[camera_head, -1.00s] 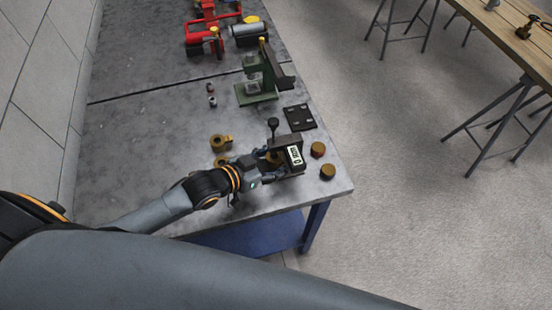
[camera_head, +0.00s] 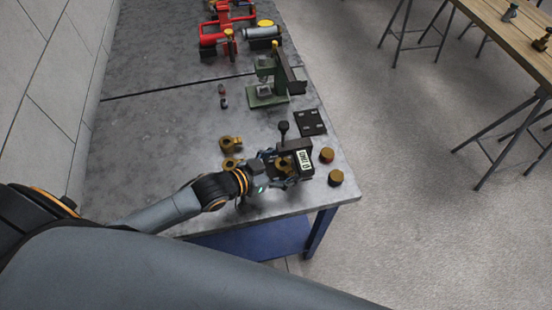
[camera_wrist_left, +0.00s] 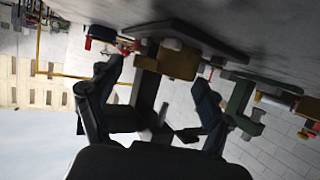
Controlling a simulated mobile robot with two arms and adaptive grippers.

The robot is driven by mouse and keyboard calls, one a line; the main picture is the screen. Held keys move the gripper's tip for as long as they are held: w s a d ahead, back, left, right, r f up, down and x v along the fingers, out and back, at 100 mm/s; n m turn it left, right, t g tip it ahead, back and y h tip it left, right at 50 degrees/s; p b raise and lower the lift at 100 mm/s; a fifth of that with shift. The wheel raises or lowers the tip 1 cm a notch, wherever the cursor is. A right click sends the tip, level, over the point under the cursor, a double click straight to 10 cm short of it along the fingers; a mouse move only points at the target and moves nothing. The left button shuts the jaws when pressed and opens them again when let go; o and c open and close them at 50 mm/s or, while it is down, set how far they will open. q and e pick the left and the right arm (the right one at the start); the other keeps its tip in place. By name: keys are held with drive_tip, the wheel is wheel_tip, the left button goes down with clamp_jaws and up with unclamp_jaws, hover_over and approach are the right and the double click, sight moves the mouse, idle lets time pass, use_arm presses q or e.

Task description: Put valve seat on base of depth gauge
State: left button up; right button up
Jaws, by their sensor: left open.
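The depth gauge (camera_head: 303,159) stands near the table's front right corner, with a numeric display and a black knob on top. A brass piece (camera_head: 283,162), which looks like the valve seat, sits at the gauge's base, partly hidden by my fingers. In the wrist view the brass piece (camera_wrist_left: 180,62) is against the dark base slab (camera_wrist_left: 190,36), beyond the fingertips. My left gripper (camera_head: 284,170) is open, with its fingers spread around the gauge's near side. In the wrist view the left gripper (camera_wrist_left: 155,85) shows nothing clamped. My right gripper is out of view.
Brass parts (camera_head: 230,143) lie left of the gauge. Two round brass caps (camera_head: 335,177) stand to its right by the table edge. A black plate (camera_head: 310,122), a green press (camera_head: 268,85) and a red pump assembly (camera_head: 230,35) are farther back. The table's left side is clear.

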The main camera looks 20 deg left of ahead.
use_arm(q)
drive_tip(key=shift+s+r, duration=0.15)
drive_tip(key=v, duration=1)
drive_tip(key=shift+a+r+b, duration=0.15)
drive_tip(key=shift+b, duration=0.25)
drive_tip(key=shift+v, duration=0.85)
